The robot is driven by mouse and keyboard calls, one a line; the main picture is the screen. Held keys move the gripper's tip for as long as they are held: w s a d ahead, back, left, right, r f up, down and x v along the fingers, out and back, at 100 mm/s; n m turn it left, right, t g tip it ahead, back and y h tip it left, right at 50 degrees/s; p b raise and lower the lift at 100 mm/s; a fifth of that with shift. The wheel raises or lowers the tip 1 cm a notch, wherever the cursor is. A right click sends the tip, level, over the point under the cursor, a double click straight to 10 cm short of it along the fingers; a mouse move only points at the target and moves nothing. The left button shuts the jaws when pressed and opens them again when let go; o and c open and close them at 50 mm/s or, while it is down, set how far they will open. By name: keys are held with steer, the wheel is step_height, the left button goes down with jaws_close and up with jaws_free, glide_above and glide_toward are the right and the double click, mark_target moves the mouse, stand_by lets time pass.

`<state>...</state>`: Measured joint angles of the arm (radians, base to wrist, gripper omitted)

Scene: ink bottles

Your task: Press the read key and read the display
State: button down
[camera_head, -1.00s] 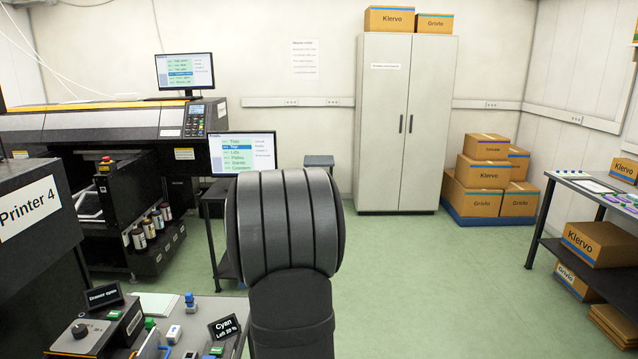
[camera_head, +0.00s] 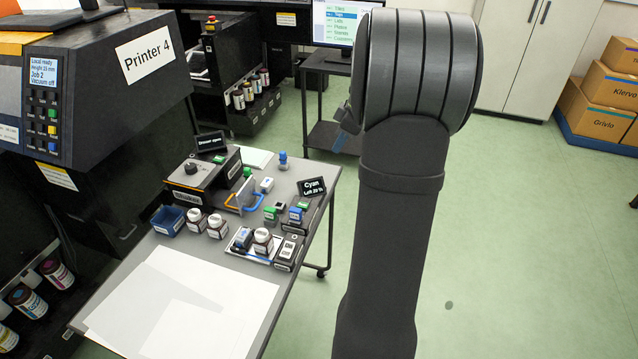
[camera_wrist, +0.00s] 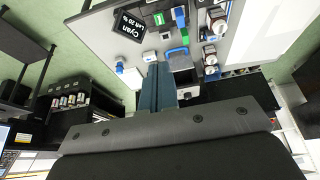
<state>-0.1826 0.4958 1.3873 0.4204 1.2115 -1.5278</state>
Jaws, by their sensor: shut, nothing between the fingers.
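A small black display (camera_head: 312,187) reading "Cyan Left 20 %" stands tilted at the right edge of the grey table, and also shows in the wrist view (camera_wrist: 129,29). My gripper (camera_head: 341,143) is mostly hidden behind my arm in the head view, near the table's far right edge.
Several white-capped bottles (camera_head: 218,226) and a blue bin (camera_head: 168,220) stand on the table (camera_head: 270,322). A black box with a knob (camera_head: 198,177) is behind. White sheets (camera_head: 180,298) cover the front. Printer 4 (camera_head: 120,75) borders the left.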

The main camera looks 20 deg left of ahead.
stand_by(0.5)
steer(key=c, duration=1.2)
jaws_free()
steer(key=o, duration=0.3)
steer(key=shift+a, duration=0.15)
steer(key=o, duration=0.9)
steer(key=a+m, duration=0.1)
steer(key=a, duration=0.1)
steer(key=s+a+m, duration=0.1)
steer(key=a+m, duration=0.1)
steer(key=a, duration=0.1)
steer(key=shift+s+a, duration=0.2)
steer(key=s+a+m, duration=0.7)
steer(key=a, duration=0.5)
steer(key=s+a+m, duration=0.7)
steer(key=a+m, duration=0.1)
steer(key=a, duration=0.4)
steer(key=x, duration=0.9)
steer(key=shift+a, duration=0.25)
